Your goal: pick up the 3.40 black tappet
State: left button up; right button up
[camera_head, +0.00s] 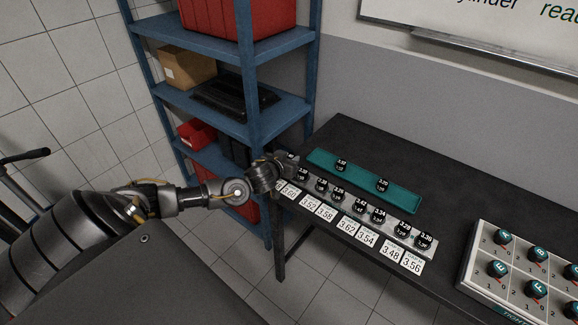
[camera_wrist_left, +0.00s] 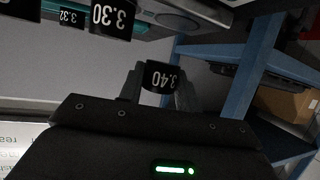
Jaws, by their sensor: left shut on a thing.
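The 3.40 black tappet (camera_wrist_left: 159,77) is a small black cylinder with white digits, seen between the fingers in the left wrist view. My left gripper (camera_head: 289,161) is shut on it, at the left end of the grey tappet rack (camera_head: 393,239) in the head view. There the held tappet is too small and covered to read. I cannot tell how far it is from the rack. My right gripper is not in view.
Several black tappets stand along the rack, with white number cards (camera_head: 347,226) in front. A teal tray (camera_head: 362,177) behind holds two tappets. The left wrist view shows a 3.30 tappet (camera_wrist_left: 110,19) nearby. A blue shelf (camera_head: 256,118) stands close left; a knobbed box (camera_head: 468,272) sits right.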

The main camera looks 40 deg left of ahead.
pick_arm(q)
jog(key=s+d+r, duration=0.7)
jog(key=d+r, duration=0.2)
jog(key=d, duration=0.2)
jog(key=shift+f, duration=0.15)
